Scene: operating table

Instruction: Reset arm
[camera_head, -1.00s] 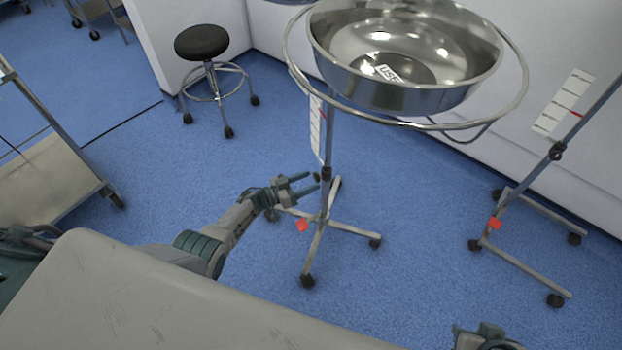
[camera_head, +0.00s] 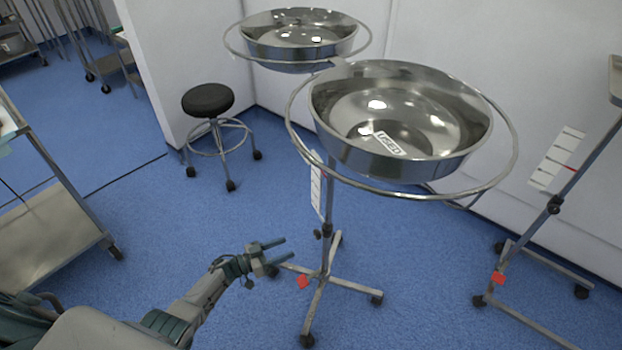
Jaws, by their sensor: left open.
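My left gripper (camera_head: 277,251) is open and empty. It reaches in from the lower left over the blue floor, and its fingers point right toward the lower part of the basin stand. I cannot tell how close it is to the stand's legs. My right gripper does not show in the head view.
A wheeled stand (camera_head: 327,242) holds a steel basin (camera_head: 352,158) labelled USED in a ring. A second basin (camera_head: 300,50) is behind it. A black stool (camera_head: 208,100) stands at left, a trolley (camera_head: 50,231) at far left, another wheeled stand (camera_head: 530,222) at right.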

